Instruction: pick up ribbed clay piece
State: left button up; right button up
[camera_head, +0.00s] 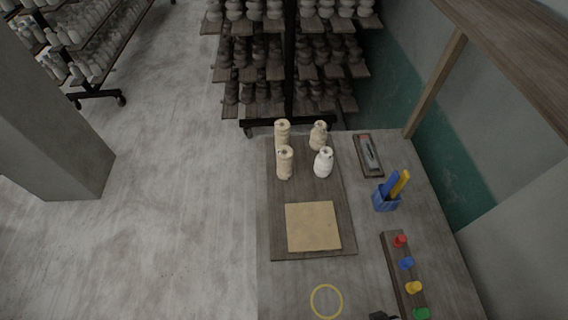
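Several small bottle-shaped clay pieces stand upright at the far end of a dark wooden board (309,190) on the table. Three are beige: one at the back left (282,133), one at the back right (318,137) and one at the front left (285,164). A white piece (323,163) stands at the front right. The beige ones look uneven or ringed, but I cannot tell clearly which is the ribbed one. A small dark part at the bottom edge looks like my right gripper (383,316), mostly cut off and well away from the pieces. My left gripper is out of view.
A flat tan square (313,227) lies on the board's near half. A yellow ring (326,301) lies nearer. To the right are a tool tray (369,156), a blue cup (385,201) with blue and yellow sticks, and a strip with coloured knobs (394,256). Loaded racks (290,60) stand behind.

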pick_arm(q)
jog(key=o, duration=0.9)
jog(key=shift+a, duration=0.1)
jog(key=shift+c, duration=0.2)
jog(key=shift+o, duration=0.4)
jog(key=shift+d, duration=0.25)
